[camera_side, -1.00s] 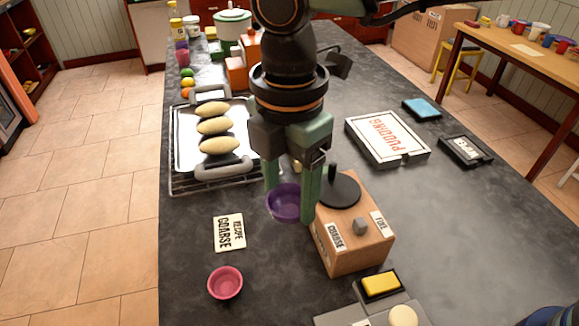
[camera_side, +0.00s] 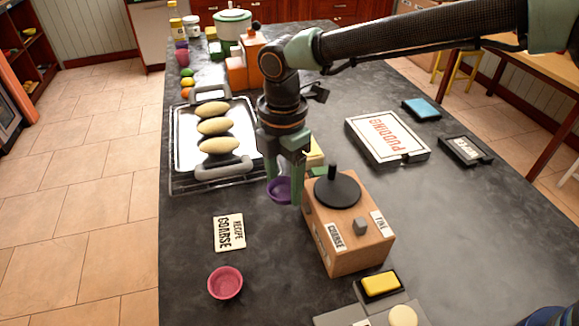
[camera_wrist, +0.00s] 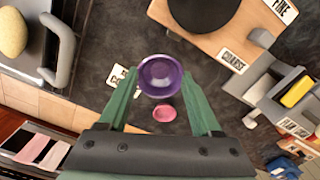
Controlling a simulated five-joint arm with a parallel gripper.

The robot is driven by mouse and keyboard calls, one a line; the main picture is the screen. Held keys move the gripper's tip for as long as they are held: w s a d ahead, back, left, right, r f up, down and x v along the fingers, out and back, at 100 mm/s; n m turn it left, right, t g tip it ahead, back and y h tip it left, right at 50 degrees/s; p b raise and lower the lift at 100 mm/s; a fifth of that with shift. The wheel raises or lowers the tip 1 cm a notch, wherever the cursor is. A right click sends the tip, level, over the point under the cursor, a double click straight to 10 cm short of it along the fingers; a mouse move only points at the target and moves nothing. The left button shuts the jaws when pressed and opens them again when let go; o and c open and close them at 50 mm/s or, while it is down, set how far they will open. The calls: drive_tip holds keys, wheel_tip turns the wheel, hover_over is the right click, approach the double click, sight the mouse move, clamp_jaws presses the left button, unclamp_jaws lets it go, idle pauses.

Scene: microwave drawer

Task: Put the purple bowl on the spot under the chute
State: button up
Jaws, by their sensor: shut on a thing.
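The purple bowl (camera_side: 279,190) is held between the green fingers of my gripper (camera_side: 284,192), beside the left side of the wooden grinder box (camera_side: 349,244). In the wrist view the bowl (camera_wrist: 160,76) sits upright between the fingertips of my gripper (camera_wrist: 162,100). The box carries a black round top with a knob and labels reading COARSE and FINE. The chute and the spot under it cannot be made out. Whether the bowl touches the counter I cannot tell.
A pink bowl (camera_side: 225,283) and a "RECIPE COARSE" card (camera_side: 229,232) lie on the dark counter. A tray (camera_side: 184,150) with several rolls stands behind left. A yellow button (camera_side: 381,284) is at the front right. A PUDDING box (camera_side: 387,138) lies right.

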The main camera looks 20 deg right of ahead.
wheel_tip(320, 180, down, 10)
drive_tip(key=shift+f, duration=0.1)
idle(0.4)
drive_tip(key=o, duration=1.4)
drive_tip(key=shift+f, duration=0.15)
